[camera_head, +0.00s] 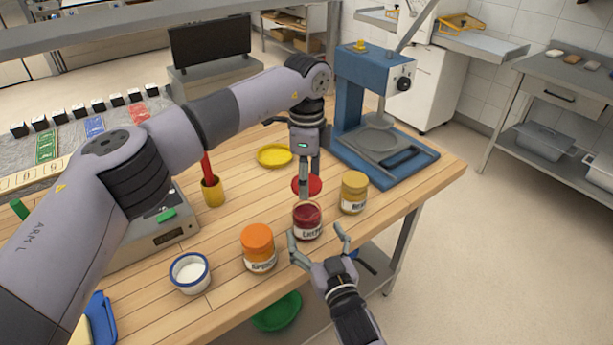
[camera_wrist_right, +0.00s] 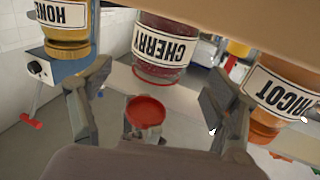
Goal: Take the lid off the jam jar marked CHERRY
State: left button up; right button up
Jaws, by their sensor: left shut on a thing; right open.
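The CHERRY jar (camera_head: 307,222) stands upright on the wooden table with no lid on it, its dark red jam showing at the top. It also shows upside down in the right wrist view (camera_wrist_right: 160,45). My left gripper (camera_head: 306,182) is shut on the red lid (camera_head: 314,187), holding it apart from the jar, above and behind it. The lid is also in the right wrist view (camera_wrist_right: 145,112). My right gripper (camera_head: 319,241) is open and empty at the jar's near side, its fingers spread to either side; I cannot tell whether they touch it.
The yellow-lidded HONEY jar (camera_head: 354,193) stands right of the cherry jar, the orange-lidded APRICOT jar (camera_head: 258,247) left. A blue press (camera_head: 360,95) stands behind.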

jog(key=v, duration=0.5)
jog(key=shift+s, duration=0.1)
jog(key=shift+d, duration=0.15)
